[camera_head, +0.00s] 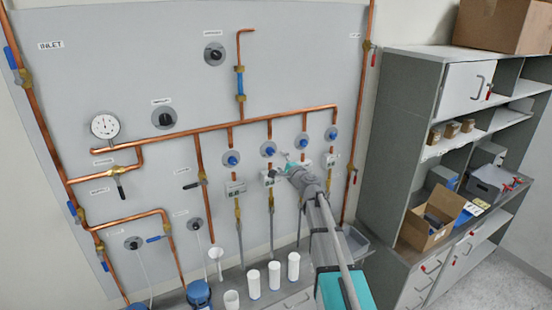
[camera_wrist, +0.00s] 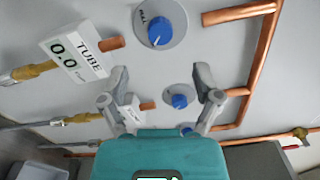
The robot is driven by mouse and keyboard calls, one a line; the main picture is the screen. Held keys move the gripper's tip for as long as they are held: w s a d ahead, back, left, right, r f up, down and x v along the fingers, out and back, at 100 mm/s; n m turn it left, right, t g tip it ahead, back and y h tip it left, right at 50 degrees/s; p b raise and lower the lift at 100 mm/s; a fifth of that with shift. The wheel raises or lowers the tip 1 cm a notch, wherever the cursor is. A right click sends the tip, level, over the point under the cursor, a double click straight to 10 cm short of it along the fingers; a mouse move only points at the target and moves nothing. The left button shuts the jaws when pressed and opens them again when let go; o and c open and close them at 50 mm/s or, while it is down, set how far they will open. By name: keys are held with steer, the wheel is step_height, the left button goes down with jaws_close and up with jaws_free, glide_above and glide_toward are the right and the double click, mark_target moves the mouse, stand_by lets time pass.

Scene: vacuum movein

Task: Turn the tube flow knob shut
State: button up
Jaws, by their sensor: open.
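In the wrist view a small white display labelled TUBE (camera_wrist: 72,58) reads 0.0 and sits on a pipe at the upper left. A blue knob (camera_wrist: 160,30) on a round grey dial is level with it, above my fingertips. The dial text near it appears to read FULL. My gripper (camera_wrist: 160,72) is open and empty, its two fingers apart. A second blue knob (camera_wrist: 180,97) shows between the fingers, farther off. In the head view my gripper (camera_head: 284,163) is in front of the wall panel, below the middle knobs. Its exact distance from the wall is unclear.
Copper pipes (camera_head: 200,130) run across the panel, with a gauge (camera_head: 105,126) and several valves at left. White cylinders (camera_head: 274,275) stand on the counter below. A shelf unit (camera_head: 390,140) stands at right, holding an open cardboard box (camera_head: 430,220).

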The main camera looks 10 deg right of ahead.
steer(key=shift+v, duration=1.6)
steer(key=s+a+f+n+g+y+b, duration=0.1)
steer(key=s+a+f+n+g+b, duration=0.3)
steer(key=f, duration=0.4)
steer(key=s+a+f+n+g+b, duration=0.2)
steer(key=s+a+f+n+b, duration=0.15)
steer(key=s+f+b, duration=0.35)
steer(key=s+a+f+n+g+y+b, duration=0.1)
steer(key=s+a+f+n+g+b, duration=0.2)
steer(key=f, duration=0.6)
steer(key=s+d+f+n+g+h+b, duration=0.3)
steer(key=s+f+g+b, duration=0.1)
steer(key=s+f, duration=0.6)
steer(key=s+d+f+n+g+h+b, duration=0.3)
steer(key=s+f+b, duration=0.4)
steer(key=s+f, duration=0.3)
steer(key=shift+d+g+h, duration=0.45)
steer(key=shift+g+h, duration=0.15)
steer(key=shift+h, duration=0.2)
